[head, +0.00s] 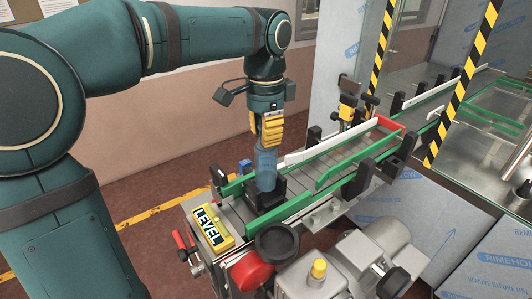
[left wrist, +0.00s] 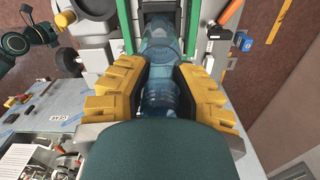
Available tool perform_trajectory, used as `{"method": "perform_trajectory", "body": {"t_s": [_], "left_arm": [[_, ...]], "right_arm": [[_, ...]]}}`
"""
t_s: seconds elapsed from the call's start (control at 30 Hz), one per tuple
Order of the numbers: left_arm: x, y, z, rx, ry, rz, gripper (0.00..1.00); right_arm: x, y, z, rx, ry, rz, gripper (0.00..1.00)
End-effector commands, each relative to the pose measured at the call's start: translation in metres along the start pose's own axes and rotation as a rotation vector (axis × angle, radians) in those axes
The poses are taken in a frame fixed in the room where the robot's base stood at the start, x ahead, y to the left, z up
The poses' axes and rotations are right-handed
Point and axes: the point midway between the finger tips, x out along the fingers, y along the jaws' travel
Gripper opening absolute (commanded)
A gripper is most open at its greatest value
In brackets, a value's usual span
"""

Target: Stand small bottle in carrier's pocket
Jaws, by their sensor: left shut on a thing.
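My left gripper (head: 268,126) points down over the near end of the conveyor. Its yellow-padded fingers (left wrist: 163,95) are shut on a small clear blue bottle (head: 265,168), which also shows between the fingers in the left wrist view (left wrist: 159,60). The bottle hangs upright. Its lower end is at the black carrier (head: 265,197) on the conveyor. The carrier's wall hides the bottom of the bottle, so I cannot tell whether it rests on the pocket floor. My right gripper is not in the head view.
A black knob (head: 277,243) and a motor (head: 370,250) stand in front. Striped posts (head: 462,85) rise at right.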

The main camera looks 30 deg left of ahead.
Motion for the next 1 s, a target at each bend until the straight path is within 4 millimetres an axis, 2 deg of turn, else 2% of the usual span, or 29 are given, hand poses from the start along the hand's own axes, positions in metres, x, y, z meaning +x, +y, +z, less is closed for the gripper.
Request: {"method": "perform_trajectory", "body": {"t_s": [0.3,0.7,0.73,0.77,1.0], "left_arm": [[0.036,0.001,0.000,0.000,-0.002,0.001,0.00],[0.041,0.000,0.000,0.000,0.000,0.000,0.00],[0.040,0.000,0.000,0.000,0.000,0.000,0.35],[0.040,0.000,0.000,0.000,0.000,0.000,0.45],[0.040,0.000,0.000,0.000,0.000,0.000,0.46]], "right_arm": [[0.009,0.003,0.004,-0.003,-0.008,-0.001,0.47],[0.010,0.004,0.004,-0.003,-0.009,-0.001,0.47],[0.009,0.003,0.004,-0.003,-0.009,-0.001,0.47],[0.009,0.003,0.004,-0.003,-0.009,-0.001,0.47],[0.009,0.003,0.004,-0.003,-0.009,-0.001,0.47]]}}
